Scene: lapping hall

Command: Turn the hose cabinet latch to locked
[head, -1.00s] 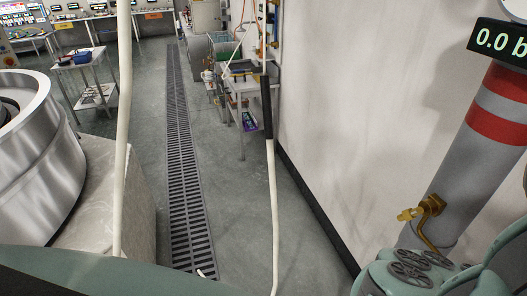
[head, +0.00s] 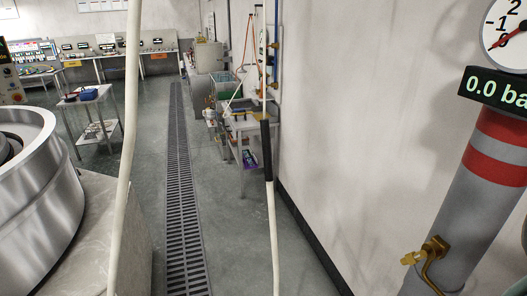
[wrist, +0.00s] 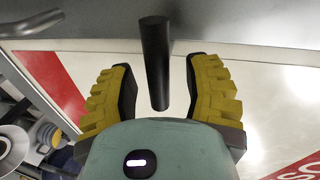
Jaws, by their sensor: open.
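In the wrist view my gripper (wrist: 160,72) is open, with one yellow ridged finger on each side. A black round bar (wrist: 156,45), which looks like the latch handle, stands between the fingers with a visible gap on both sides. Its depth relative to the fingertips is hard to judge. Behind it is a pale panel with red areas (wrist: 52,84), possibly the hose cabinet; a red label with white letters (wrist: 300,168) is cut off at lower right. The latch's mount and its locked or unlocked marking are not readable. The head view shows neither gripper nor latch.
In the head view a grey pipe with a red band (head: 495,160) and brass valve (head: 428,252) stands at right by a bare wall. A large metal drum (head: 35,190) is at left. A floor drain (head: 180,190) runs along clear floor between them.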

